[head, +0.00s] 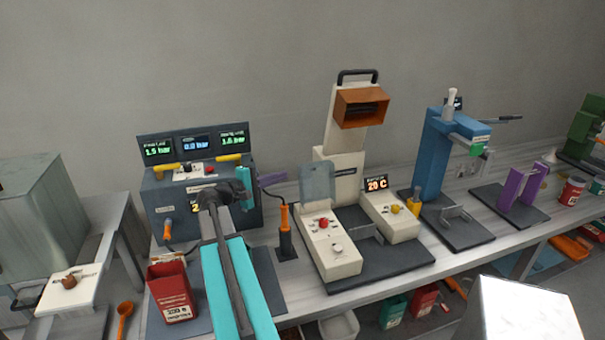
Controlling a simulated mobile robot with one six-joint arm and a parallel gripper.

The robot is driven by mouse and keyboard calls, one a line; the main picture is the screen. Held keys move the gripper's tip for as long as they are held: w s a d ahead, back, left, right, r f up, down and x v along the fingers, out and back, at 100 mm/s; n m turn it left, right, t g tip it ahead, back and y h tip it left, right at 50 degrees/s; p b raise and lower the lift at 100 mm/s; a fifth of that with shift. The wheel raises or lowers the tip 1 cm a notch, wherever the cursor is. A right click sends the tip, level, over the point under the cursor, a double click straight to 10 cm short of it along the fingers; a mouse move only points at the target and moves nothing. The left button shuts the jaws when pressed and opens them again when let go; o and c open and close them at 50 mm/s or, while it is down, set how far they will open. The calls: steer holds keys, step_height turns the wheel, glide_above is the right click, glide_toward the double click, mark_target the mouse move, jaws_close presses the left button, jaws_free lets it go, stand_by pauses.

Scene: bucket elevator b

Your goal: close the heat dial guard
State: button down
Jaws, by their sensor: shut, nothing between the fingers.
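The heat dial guard (318,182) looks like a clear grey-blue flap. It stands raised, close to upright, at the back of a cream control box (332,250). The box top under it is uncovered and shows a red knob (323,222) and a pale knob (337,248). A display (376,184) on the cream unit to the right reads 20 C. My gripper (273,179) is shut and empty, to the left of the guard and apart from it in the picture. Its fingertips are small here, and their depth relative to the guard is hard to tell.
An orange-handled tool (285,235) stands upright in a holder between my arm and the cream box. A tall cream column with an orange hood (361,108) rises behind the guard. A blue press (437,155) stands to the right. Free air lies above the control box.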

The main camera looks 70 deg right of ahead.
mark_target(299, 169)
steer(key=shift+s+d, duration=0.1)
steer(key=p+x, duration=0.3)
steer(key=x, duration=0.5)
steer(key=shift+d+r+p, duration=0.1)
steer(key=shift+d+p, duration=0.15)
steer(key=shift+p, duration=0.1)
steer(key=shift+s+d, duration=0.4)
steer(key=shift+d, duration=0.15)
